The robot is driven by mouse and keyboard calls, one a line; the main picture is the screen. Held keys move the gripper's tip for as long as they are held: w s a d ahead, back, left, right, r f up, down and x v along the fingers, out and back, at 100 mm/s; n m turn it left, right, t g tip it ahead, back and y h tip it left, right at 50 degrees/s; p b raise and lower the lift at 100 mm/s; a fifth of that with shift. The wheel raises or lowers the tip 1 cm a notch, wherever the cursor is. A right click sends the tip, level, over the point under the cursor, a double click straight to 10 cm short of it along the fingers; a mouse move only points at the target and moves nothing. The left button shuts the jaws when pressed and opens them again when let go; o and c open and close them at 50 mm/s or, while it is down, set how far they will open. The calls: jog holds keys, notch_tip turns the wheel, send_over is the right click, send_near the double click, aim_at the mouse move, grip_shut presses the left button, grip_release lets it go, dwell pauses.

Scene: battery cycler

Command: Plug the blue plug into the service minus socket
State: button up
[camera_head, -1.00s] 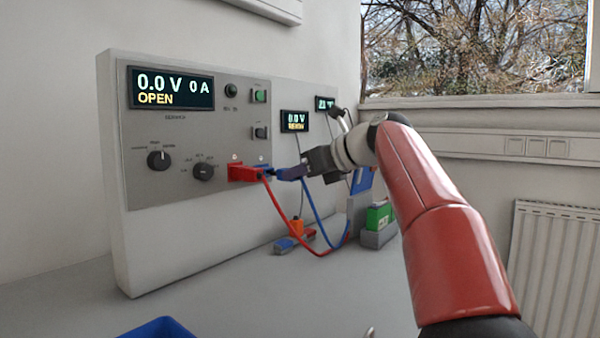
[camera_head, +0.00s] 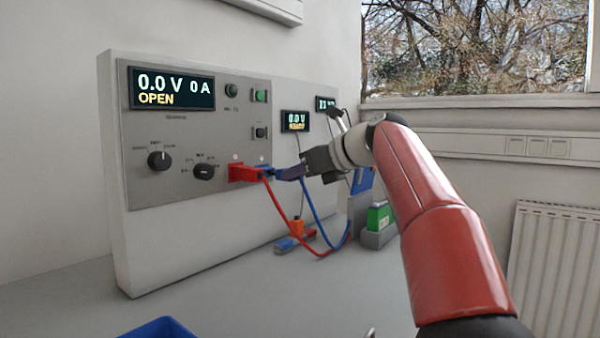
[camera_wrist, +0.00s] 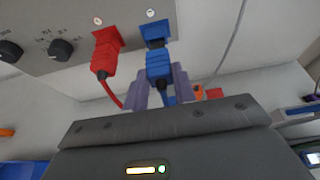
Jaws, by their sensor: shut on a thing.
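The blue plug (camera_wrist: 160,65) is between my gripper's fingers (camera_wrist: 161,88) in the wrist view, and my gripper is shut on it. Its front end is at the blue socket (camera_wrist: 155,30) on the panel; I cannot tell how deep it sits. In the head view the blue plug is mostly hidden by my gripper (camera_head: 284,173), which points left at the panel. The red plug (camera_head: 245,173) sits in the red socket just left of it; the red plug also shows in the wrist view (camera_wrist: 104,58). A blue cable (camera_head: 313,215) hangs from the blue plug.
The grey panel (camera_head: 200,125) shows "0.0 V 0 A OPEN" and carries knobs and buttons. The red cable (camera_head: 277,205) hangs close to the blue one. A blue bin (camera_head: 160,330) is at the front edge.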

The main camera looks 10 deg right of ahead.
jog(key=shift+w+a, duration=0.9)
jog(key=shift+a, duration=0.05)
dwell(1.7)
jog(key=o, duration=1)
